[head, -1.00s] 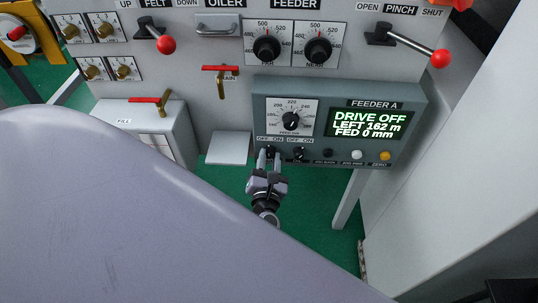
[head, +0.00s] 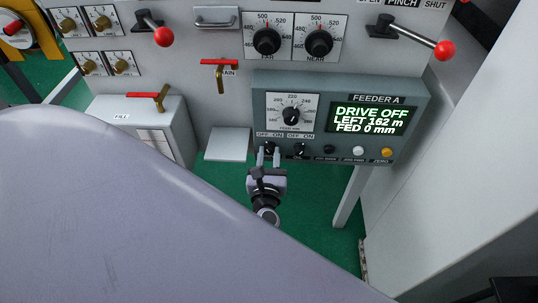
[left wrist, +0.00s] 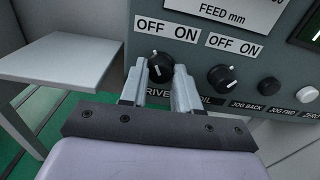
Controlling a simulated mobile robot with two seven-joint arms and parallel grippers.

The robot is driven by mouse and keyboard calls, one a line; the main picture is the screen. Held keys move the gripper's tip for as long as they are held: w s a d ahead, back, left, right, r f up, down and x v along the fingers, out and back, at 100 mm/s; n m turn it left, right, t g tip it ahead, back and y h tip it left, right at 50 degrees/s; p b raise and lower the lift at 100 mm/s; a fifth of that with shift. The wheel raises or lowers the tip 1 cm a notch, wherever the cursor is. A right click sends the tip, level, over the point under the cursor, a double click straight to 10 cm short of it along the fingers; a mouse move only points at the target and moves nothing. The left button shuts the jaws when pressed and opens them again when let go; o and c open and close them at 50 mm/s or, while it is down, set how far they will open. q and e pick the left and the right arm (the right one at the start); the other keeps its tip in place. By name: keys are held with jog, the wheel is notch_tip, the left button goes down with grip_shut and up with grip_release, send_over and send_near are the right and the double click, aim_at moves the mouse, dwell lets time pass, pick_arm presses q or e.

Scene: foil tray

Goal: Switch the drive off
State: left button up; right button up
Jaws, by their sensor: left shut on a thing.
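The drive switch is a black rotary knob (left wrist: 160,66) under the first OFF ON label; in the left wrist view its white mark points up and to the left, toward OFF. My left gripper (head: 269,151) is at this knob, with its two fingers (left wrist: 170,80) on either side of it, shut on it. The display (head: 370,121) on the FEEDER A box reads DRIVE OFF, LEFT 162 m, FED 0 mm. The right gripper is not in view.
A second OFF ON knob (left wrist: 221,78) sits close to the right of the fingers. Small buttons follow, including a white one (head: 358,151) and an orange one (head: 386,153). A grey shelf (head: 228,144) stands left of the box. Red-knobbed levers (head: 445,50) are above.

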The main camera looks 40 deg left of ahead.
pick_arm(q)
jog(key=o, duration=1.1)
jog(key=shift+c, duration=0.2)
jog(key=v, duration=0.7)
jog(key=shift+d, duration=0.1)
